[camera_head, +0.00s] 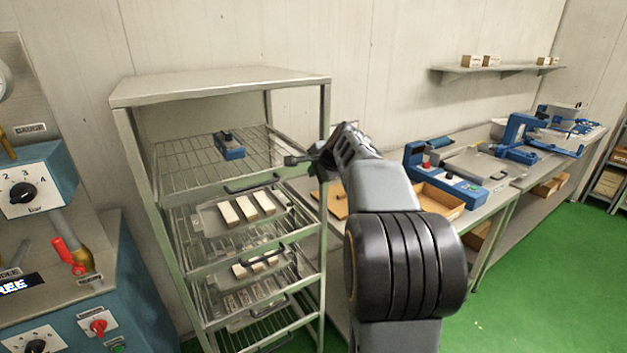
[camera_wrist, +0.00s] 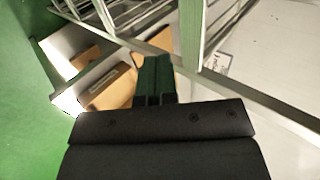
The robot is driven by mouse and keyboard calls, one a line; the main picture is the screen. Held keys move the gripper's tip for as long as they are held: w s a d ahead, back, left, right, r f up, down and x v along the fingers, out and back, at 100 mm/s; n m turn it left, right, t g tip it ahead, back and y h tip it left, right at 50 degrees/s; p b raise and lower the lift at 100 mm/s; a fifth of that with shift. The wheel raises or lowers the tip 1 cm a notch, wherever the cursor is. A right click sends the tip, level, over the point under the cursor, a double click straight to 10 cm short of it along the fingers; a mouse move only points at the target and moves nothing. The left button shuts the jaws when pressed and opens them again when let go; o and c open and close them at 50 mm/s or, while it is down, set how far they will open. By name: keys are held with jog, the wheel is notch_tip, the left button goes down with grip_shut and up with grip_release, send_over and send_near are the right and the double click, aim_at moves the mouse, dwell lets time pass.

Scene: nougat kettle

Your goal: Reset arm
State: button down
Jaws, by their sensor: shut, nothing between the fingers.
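My gripper (camera_head: 306,160) is at the end of my raised arm, in front of the right post of the metal rack (camera_head: 222,90). Its fingers show in the wrist view (camera_wrist: 154,80), close together and empty. In the wrist view the rack's green-grey post (camera_wrist: 190,35) is just beyond the fingers. I cannot tell whether the fingers touch it.
The rack shelves hold trays with pale bars (camera_head: 246,207) and a small blue device (camera_head: 229,147). A blue control panel (camera_head: 40,190) stands at left. A workbench (camera_head: 497,185) with blue machines runs along the right. Green floor (camera_head: 540,270) is clear at lower right.

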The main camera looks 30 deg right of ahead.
jog(key=v, duration=0.6)
jog(key=shift+s+r+b, duration=0.15)
jog(key=shift+s+b, duration=0.1)
jog(key=shift+b, duration=0.15)
jog(key=s+a+f+n+g, duration=0.3)
jog(key=s+f+n, duration=0.25)
jog(key=f, duration=0.35)
jog(key=s+a+f+n+g, duration=0.1)
jog(key=s+a+f+n, duration=0.4)
jog(key=a, duration=0.4)
jog(key=s+a+f+n+g, duration=0.1)
jog(key=s+a+f+n, duration=0.4)
jog(key=s+a+n, duration=0.2)
jog(key=shift+s+a, duration=0.85)
jog(key=shift+a, duration=0.15)
jog(key=shift+n, duration=0.25)
